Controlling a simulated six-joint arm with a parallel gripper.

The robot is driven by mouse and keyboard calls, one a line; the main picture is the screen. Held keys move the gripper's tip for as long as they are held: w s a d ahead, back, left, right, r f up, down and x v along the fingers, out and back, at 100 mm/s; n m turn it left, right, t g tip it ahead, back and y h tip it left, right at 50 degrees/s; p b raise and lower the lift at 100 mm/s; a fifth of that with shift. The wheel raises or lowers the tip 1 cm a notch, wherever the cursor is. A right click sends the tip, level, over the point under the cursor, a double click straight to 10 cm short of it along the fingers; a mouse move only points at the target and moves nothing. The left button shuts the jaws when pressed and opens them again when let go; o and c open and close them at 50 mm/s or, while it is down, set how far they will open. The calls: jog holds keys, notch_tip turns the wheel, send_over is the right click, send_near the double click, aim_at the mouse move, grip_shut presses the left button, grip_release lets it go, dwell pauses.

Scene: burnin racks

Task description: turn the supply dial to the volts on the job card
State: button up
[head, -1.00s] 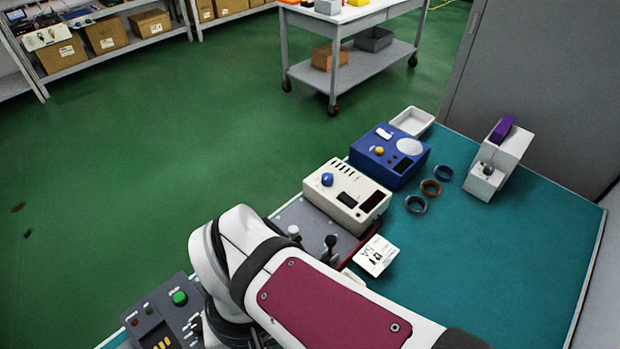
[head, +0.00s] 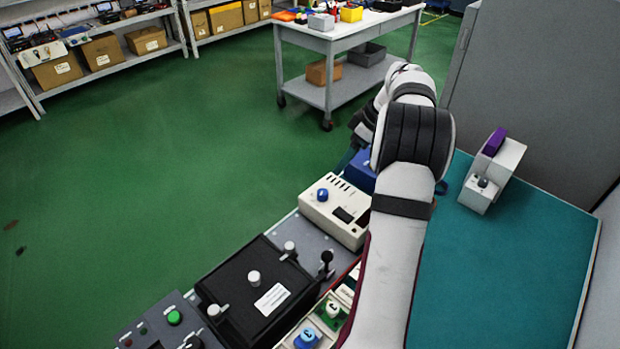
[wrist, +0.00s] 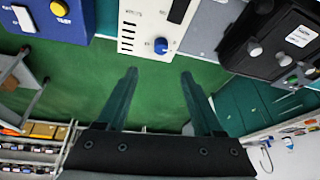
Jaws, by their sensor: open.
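The supply is a cream box (head: 325,215) with a blue dial (head: 322,195) on its top, in the middle of the head view. In the wrist view the cream box (wrist: 131,30) is at the top and its blue dial (wrist: 161,45) lies just beyond the fingertips, roughly between them. My gripper (wrist: 159,73) is open and empty, its two teal fingers apart and not touching the dial. In the head view only part of a finger shows, behind the cream box. The job card is not visible now. The dial's setting is too small to read.
A blue unit (wrist: 57,14) with a yellow button stands beside the cream box. On its other side is a black box (head: 258,290) with knobs and levers. A grey and purple device (head: 490,175) stands on the teal mat (head: 510,270), which is otherwise largely clear.

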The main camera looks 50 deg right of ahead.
aim_at(323, 191)
jog(key=x, duration=1.3)
jog(key=shift+a, duration=0.1)
grip_shut()
